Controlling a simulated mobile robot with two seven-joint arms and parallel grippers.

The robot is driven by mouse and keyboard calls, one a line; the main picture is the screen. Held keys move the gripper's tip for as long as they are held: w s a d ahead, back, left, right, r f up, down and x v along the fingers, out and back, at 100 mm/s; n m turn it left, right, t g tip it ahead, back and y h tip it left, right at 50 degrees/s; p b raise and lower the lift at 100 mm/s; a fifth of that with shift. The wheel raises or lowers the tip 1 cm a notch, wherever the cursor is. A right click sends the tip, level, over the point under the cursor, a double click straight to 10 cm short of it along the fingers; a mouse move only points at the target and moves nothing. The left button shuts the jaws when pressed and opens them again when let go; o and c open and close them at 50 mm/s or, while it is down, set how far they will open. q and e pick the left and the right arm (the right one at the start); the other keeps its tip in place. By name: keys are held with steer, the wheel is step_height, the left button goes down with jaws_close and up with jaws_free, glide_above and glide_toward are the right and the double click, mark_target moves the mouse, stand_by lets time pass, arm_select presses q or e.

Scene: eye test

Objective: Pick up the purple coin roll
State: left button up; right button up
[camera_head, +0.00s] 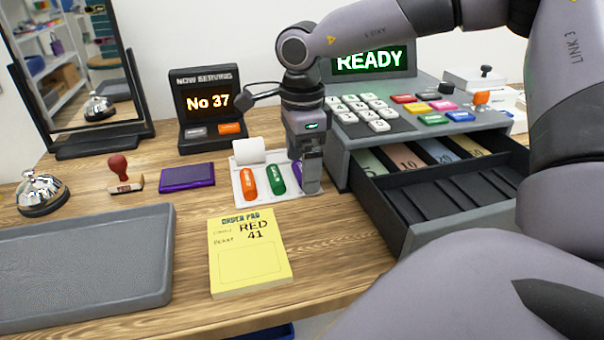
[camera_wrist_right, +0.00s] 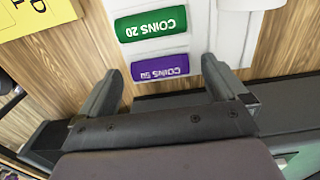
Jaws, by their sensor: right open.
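The purple coin roll (camera_head: 296,174) lies at the right end of a white holder (camera_head: 262,191), beside a green roll (camera_head: 275,179) and an orange roll (camera_head: 248,184). In the head view my right gripper (camera_head: 311,186) covers most of the purple roll. In the right wrist view the purple roll (camera_wrist_right: 160,67) shows whole, with the green roll (camera_wrist_right: 150,25) beyond it. The fingers of my right gripper (camera_wrist_right: 160,72) are apart, one near each end of the purple roll, with nothing gripped. Whether they touch it I cannot tell. My left gripper is out of view.
The cash register (camera_head: 345,165) with its drawer (camera_head: 405,242) pulled out stands close on the right. A yellow order pad (camera_head: 250,270) lies in front, a grey tray (camera_head: 85,265) at left. A purple pad (camera_head: 187,177), stamp (camera_head: 122,175), bell (camera_head: 42,190) and number display (camera_head: 208,105) stand behind.

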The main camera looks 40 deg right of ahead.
steer(key=shift+f, duration=0.15)
steer(key=c, duration=1.2)
steer(key=shift+c, duration=0.2)
